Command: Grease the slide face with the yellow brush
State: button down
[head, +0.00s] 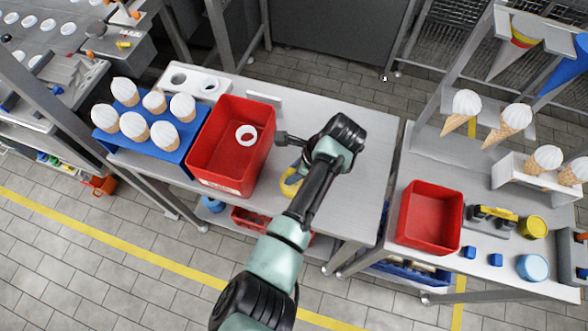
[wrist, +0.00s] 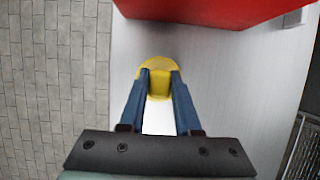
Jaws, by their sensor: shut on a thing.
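My gripper (wrist: 160,85) is shut on a yellow rounded thing (wrist: 153,66), low over the middle table beside the big red bin. In the head view this yellow thing (head: 289,187) looks like a ring or roll, not clearly a brush; my arm hides part of it. On the right table a yellow bar-like thing (head: 497,212), possibly the yellow brush, lies on a dark grey fixture (head: 488,226). A yellow round tin (head: 533,227) stands right of it. I cannot tell which surface is the slide face.
The big red bin (head: 214,172) holds a white ring (head: 246,135). A blue tray (head: 104,143) of cones stands left of it. A smaller red bin (head: 430,217) and a light blue round tin (head: 533,267) stand on the right table. The middle table's right side (head: 372,185) is clear.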

jog(key=shift+s+f, duration=0.1)
jog(key=shift+f, duration=0.4)
dwell(1.5)
notch_tip(320, 180, up, 7)
jog(key=p, duration=0.7)
jog(key=shift+r+p, duration=0.1)
jog(key=shift+p, duration=0.25)
dwell(0.6)
